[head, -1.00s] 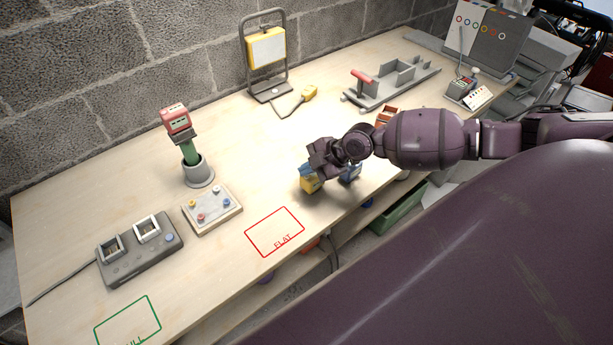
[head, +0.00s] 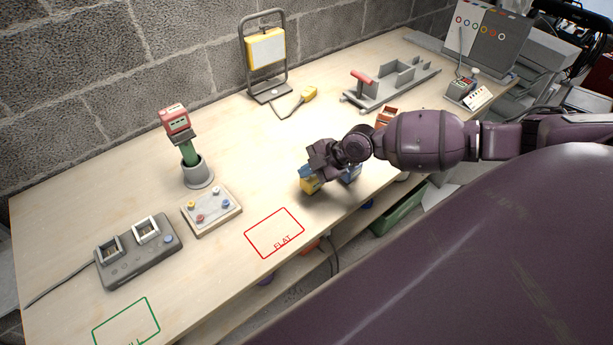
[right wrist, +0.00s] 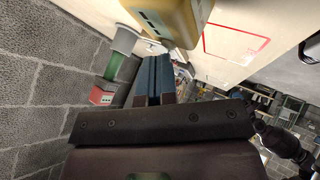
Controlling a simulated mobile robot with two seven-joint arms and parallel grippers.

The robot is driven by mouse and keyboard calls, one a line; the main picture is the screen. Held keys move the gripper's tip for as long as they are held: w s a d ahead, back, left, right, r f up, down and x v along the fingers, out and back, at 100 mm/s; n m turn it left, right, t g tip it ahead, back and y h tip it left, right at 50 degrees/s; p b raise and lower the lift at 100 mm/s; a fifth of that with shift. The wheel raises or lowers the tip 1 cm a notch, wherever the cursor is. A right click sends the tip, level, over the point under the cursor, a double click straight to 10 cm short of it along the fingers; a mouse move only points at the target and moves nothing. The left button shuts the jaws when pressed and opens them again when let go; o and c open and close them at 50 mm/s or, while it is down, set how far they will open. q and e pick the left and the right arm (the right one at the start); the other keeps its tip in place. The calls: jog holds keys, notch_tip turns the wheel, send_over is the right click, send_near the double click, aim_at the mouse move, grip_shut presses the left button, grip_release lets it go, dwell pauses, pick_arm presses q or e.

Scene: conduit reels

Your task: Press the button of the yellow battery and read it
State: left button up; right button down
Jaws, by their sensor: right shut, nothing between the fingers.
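The yellow battery (head: 311,187) stands on the bench beside the red FLAT outline, partly covered by my right gripper in the head view. My right gripper (head: 308,172) is at the battery with its fingers shut and nothing between them. In the right wrist view the shut fingers (right wrist: 154,80) point toward the yellow battery (right wrist: 165,18), whose near face fills the top edge. I cannot tell whether the fingertips touch it. Its button and any lights are not clearly visible. A blue battery (head: 350,174) stands just right of it, partly hidden.
A grey charger (head: 140,252) and a board with coloured knobs (head: 212,210) lie to the left. A green-handled tool with a red block (head: 175,119) stands in a grey holder (head: 198,172). A yellow lamp (head: 266,48) and grey tray (head: 392,82) are behind. The red outline (head: 274,233) is empty.

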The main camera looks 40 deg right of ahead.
aim_at(307, 178)
jog(key=shift+f, duration=0.15)
dwell(0.3)
jog(key=shift+r, duration=0.8)
jog(key=shift+r, duration=0.1)
jog(key=shift+r+p, duration=1.6)
jog(key=shift+r, duration=0.85)
